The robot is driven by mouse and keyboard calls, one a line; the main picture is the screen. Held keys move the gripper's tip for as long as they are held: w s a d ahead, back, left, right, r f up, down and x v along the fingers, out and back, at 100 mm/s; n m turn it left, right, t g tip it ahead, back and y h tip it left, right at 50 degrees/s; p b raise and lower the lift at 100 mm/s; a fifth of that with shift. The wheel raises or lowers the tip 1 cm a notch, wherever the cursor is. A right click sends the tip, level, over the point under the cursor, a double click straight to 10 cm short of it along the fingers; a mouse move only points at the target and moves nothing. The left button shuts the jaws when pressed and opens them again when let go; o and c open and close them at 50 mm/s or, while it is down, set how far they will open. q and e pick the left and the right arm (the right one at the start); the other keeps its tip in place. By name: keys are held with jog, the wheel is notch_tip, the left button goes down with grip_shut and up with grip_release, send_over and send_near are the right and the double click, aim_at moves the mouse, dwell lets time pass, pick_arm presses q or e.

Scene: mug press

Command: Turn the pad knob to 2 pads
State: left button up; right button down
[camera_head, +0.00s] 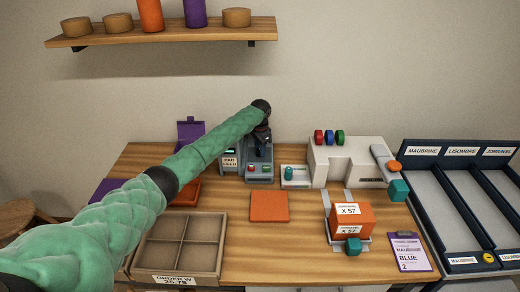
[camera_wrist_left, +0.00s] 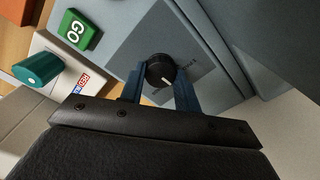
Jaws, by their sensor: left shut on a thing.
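The pad knob (camera_wrist_left: 160,70) is black and round, with a short white pointer line; in the wrist view it sits on a sloped grey face of the pad press (camera_head: 258,172). The pointer line aims toward the lower right of that view. My left gripper (camera_wrist_left: 160,84) is shut on the knob, one dark blue finger on each side. Small marks beside the knob are too small or covered to read. In the head view my left gripper (camera_head: 263,135) reaches the top of the press and hides the knob. My right gripper is not in view.
Beside the press is a small box with a teal knob (camera_head: 289,173). A white machine (camera_head: 346,160) with coloured knobs stands to its right. An orange square (camera_head: 268,207), a divided wooden tray (camera_head: 220,245) and an orange box (camera_head: 352,216) lie in front. A shelf (camera_head: 180,36) hangs above.

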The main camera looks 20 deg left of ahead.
pick_arm(q)
jog(key=shift+m, duration=0.3)
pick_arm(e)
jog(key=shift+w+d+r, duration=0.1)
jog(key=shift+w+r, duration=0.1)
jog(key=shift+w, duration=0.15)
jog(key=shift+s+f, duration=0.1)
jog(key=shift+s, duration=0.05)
pick_arm(q)
jog(key=o, duration=1)
jog(key=shift+r, duration=0.1)
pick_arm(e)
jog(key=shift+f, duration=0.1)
pick_arm(q)
jog(key=shift+r, duration=0.2)
notch_tip(320, 180, up, 6)
jog(key=shift+f+b, duration=0.25)
jog(key=shift+b, duration=1)
jog(key=shift+r, duration=0.9)
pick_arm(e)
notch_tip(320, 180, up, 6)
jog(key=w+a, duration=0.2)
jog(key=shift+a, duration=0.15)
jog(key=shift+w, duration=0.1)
